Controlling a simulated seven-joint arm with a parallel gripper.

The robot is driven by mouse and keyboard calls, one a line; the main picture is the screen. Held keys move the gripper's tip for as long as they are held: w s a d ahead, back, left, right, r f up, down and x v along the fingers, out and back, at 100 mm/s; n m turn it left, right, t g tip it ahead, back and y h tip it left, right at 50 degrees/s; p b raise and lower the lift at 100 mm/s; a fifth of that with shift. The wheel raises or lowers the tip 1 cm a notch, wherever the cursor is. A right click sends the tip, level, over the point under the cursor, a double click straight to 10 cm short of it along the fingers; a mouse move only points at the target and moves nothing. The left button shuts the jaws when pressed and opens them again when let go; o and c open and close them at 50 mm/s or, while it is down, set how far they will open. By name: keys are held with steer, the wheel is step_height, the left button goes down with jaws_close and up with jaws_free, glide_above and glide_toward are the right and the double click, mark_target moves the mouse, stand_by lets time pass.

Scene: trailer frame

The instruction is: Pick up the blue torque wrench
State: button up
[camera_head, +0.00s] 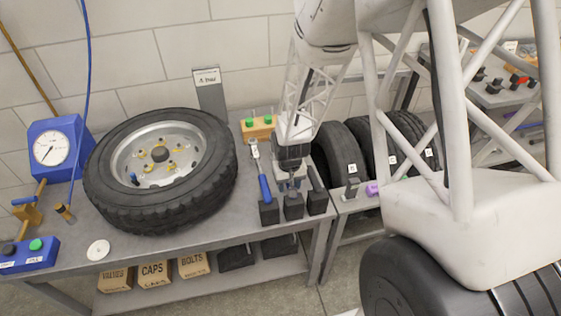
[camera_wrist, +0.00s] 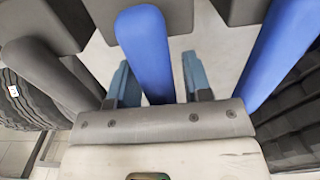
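A blue-handled wrench (camera_head: 265,188) with a silver shaft lies on the workbench in the head view, left of my gripper. It looks like the blue handle at the right of the wrist view (camera_wrist: 285,50). A second blue handle (camera_wrist: 147,45) shows in the middle of the wrist view, and my gripper mostly hides it in the head view. My gripper (camera_wrist: 160,85) is open, with one teal finger on each side of this middle handle and small gaps visible. A grey-handled tool (camera_head: 316,178) lies to the right. I cannot tell which blue handle is the torque wrench.
Dark blocks (camera_head: 269,213) sit at the handle ends. A large wheel (camera_head: 120,205) lies close on the left. Upright tyres (camera_head: 340,150) stand to the right. A wooden block with green buttons (camera_head: 257,128) and a sign post (camera_head: 211,98) are behind. Bare bench (camera_head: 195,245) shows in front.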

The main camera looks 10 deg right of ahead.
jaws_close()
steer(key=shift+r, duration=0.15)
steer(key=shift+r, duration=1.45)
steer(key=shift+s+r, duration=0.25)
steer(key=s+r, duration=0.1)
steer(key=s, duration=1.4)
steer(key=shift+s+r, duration=0.2)
steer(key=shift+a, duration=0.1)
